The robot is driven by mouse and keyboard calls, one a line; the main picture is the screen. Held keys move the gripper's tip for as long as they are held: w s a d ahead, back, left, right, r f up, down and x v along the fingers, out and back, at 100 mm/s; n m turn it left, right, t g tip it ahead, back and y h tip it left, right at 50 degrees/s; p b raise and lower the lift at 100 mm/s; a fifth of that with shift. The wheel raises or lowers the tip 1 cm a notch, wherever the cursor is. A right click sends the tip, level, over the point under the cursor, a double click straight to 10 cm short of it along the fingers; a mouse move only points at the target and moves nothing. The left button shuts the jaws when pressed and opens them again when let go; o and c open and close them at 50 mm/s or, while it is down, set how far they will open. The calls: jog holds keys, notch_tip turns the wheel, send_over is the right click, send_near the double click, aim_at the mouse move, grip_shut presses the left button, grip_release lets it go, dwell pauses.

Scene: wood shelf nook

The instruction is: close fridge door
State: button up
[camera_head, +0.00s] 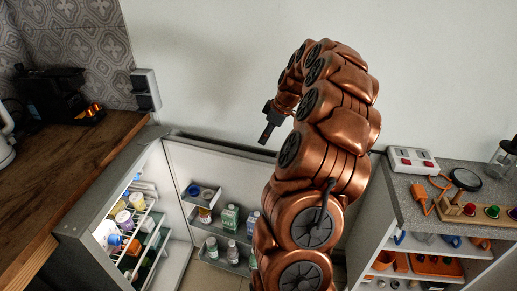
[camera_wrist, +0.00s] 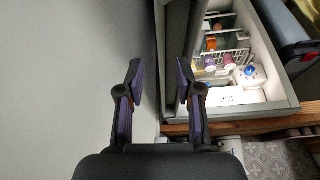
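The fridge (camera_head: 92,207) stands open at the left in the head view, its lit inside holding bottles and jars on wire racks. Its door (camera_head: 178,158) is swung wide open near the back wall, with bottles on its inner shelves. My gripper (camera_head: 268,125) is above the door's top edge, near the wall. In the wrist view my gripper (camera_wrist: 160,82) is open and empty between its fingers. The dark door edge (camera_wrist: 178,35) lies beside and behind the right finger; I cannot tell whether they touch. The fridge interior (camera_wrist: 228,60) shows at upper right.
A wooden counter (camera_head: 62,162) with a black coffee machine (camera_head: 60,93) is at the left. A grey-topped shelf unit (camera_head: 408,205) with a power strip (camera_head: 412,160) and toys stands at the right. The pale wall (camera_head: 205,65) is close behind the door.

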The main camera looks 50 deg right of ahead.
aim_at(259, 148)
jog(key=p+x, duration=0.1)
jog(key=x, duration=0.5)
jog(key=shift+w+a+f, duration=0.1)
jog(key=shift+f, duration=0.25)
grip_shut()
dwell(0.3)
